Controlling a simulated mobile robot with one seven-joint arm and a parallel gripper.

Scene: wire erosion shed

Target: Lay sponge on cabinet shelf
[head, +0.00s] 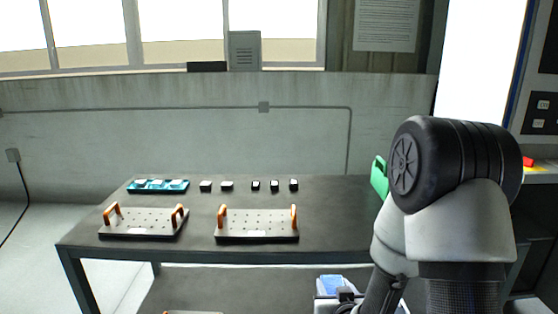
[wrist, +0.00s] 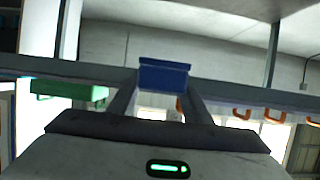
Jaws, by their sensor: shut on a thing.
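A blue sponge (wrist: 164,76) is held between the two fingertips of my gripper (wrist: 160,92) in the wrist view. In the head view the light blue top of the sponge (head: 331,284) shows at the bottom, in front of the dark table, with part of my gripper (head: 340,294) beside it. My arm hides much of the area to the right. I cannot make out a cabinet shelf for certain in either view.
The dark table (head: 330,215) bears two plates with orange handles (head: 150,225) (head: 257,226), a blue tray (head: 158,186) and several small black blocks (head: 227,186). A green object (head: 379,177) stands at its right end. A lower shelf (head: 230,287) shows beneath.

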